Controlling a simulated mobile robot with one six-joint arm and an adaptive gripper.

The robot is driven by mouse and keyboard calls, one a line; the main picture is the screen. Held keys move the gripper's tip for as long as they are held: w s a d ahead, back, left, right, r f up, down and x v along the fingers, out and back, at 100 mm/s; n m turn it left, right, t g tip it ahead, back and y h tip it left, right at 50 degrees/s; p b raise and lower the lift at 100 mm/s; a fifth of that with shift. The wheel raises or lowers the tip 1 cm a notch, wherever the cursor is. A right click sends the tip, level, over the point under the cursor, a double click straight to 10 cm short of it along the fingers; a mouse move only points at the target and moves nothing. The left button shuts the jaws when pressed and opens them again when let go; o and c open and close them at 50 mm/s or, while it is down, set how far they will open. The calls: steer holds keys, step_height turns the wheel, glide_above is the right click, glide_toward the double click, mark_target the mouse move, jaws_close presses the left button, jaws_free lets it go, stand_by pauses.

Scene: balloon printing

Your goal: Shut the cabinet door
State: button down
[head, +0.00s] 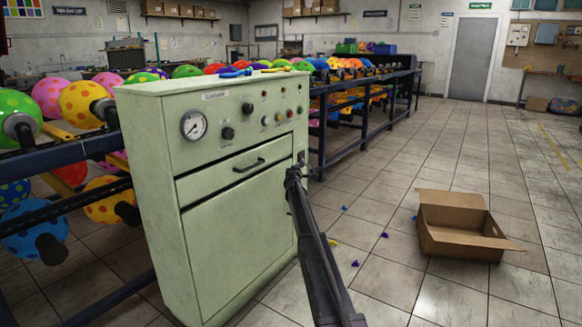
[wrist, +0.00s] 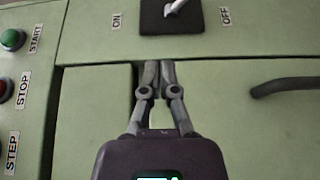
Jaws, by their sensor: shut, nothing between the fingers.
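The pale green cabinet (head: 215,130) stands at centre left in the head view, with a gauge, knobs and a drawer (head: 235,170) with a dark handle. Its lower front door panel (head: 240,235) sits below the drawer, with a dark seam along its top and left edges. I cannot tell whether it is fully shut. My gripper (head: 294,173) is at the upper right of the cabinet front, its arm reaching up from below. In the wrist view my gripper (wrist: 159,66) is shut and empty before the green front, below an ON/OFF switch (wrist: 171,15). Contact is unclear.
An open cardboard box (head: 462,228) lies on the tiled floor at right, with small coloured scraps (head: 385,235) nearby. Racks of colourful balloons (head: 85,105) stand left of and behind the cabinet. The wrist view shows a dark handle (wrist: 285,85) at right and START/STOP buttons (wrist: 12,40) at left.

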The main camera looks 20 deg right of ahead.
steer(key=s+d, duration=0.6)
steer(key=s, duration=0.1)
steer(key=shift+s+d, duration=0.25)
steer(key=shift+s, duration=0.15)
steer(key=s+a+f+m+g+y+p, duration=0.35)
steer(key=s+a, duration=0.55)
steer(key=s, duration=1.1)
steer(key=s+a+f+m+g+y+p, duration=0.2)
steer(key=s+a+m+g, duration=0.45)
steer(key=s, duration=1.45)
steer(key=s+a+f+m+g+y+p, duration=0.1)
steer(key=s+a+f+m+g+p, duration=0.35)
steer(key=s+a, duration=1.15)
steer(key=s+d+r+g+p, duration=0.1)
steer(key=s+d+r+p, duration=0.1)
steer(key=r+p, duration=1.6)
steer(key=s+d+r+n+g+p, duration=0.1)
steer(key=s+d+r+p, duration=0.1)
steer(key=r+p, duration=1.6)
steer(key=shift+s+r+p, duration=0.25)
steer(key=shift+r+p, duration=0.05)
steer(key=shift+r, duration=0.65)
